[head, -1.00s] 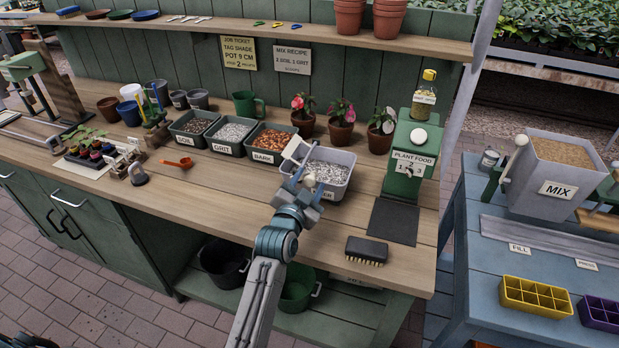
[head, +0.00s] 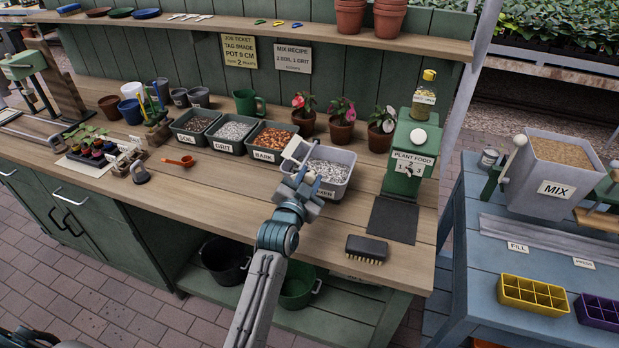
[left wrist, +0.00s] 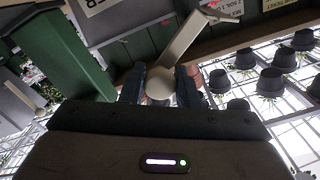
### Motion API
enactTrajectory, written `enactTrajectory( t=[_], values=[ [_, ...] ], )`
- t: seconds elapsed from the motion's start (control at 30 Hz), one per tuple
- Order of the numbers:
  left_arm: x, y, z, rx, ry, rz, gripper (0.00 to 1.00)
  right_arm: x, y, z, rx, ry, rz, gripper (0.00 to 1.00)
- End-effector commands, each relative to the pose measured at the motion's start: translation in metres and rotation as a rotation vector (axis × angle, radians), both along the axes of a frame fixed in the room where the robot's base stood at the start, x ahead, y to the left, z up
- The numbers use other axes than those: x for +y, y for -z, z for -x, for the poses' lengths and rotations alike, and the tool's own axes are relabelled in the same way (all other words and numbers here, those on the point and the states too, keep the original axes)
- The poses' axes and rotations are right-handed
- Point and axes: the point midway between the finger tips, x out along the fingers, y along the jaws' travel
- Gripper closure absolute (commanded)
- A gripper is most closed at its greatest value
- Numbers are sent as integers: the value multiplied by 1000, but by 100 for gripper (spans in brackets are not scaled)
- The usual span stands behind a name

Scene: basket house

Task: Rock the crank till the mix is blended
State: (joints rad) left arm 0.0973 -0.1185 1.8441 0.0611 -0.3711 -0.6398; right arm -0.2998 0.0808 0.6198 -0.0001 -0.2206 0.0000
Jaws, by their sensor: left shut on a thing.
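The mixing tub (head: 336,192) is a grey bin on the wooden bench, filled with a speckled grey-and-white mix (head: 328,172). Its pale crank (head: 296,149) stands at the tub's left side. My left gripper (head: 304,184) is at the tub's front left corner, shut on the crank's knob. In the left wrist view the round pale knob (left wrist: 160,84) sits between the two dark fingers, and the crank arm (left wrist: 186,44) slopes up to the right from it. The gripper hides part of the tub's front label. My right gripper is not in view.
Bins of soil (head: 195,121), grit (head: 233,129) and bark (head: 272,138) stand left of the tub. Potted flowers (head: 341,133) stand behind it. The green plant food dispenser (head: 408,160) is to the right. A brush (head: 366,249) lies near the front edge.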

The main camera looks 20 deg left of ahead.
Motion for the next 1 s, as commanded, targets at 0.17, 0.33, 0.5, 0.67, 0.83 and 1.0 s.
enactTrajectory(
  t=[0.17, 0.33, 0.5, 0.67, 0.83, 1.0],
  values=[
    [-1, 4, 1, 9, 2, 7, 100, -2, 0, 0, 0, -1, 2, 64],
    [-1, 4, 1, 10, 2, 7, 52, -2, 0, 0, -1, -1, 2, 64],
    [0, 3, 0, 6, 1, 6, 52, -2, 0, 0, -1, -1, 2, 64],
    [0, 3, 3, 5, 1, 5, 52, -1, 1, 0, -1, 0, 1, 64],
    [0, 6, 26, 5, 1, 7, 52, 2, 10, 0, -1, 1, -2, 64],
    [1, 6, 62, 6, 0, 8, 52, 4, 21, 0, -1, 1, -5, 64]
  ],
)
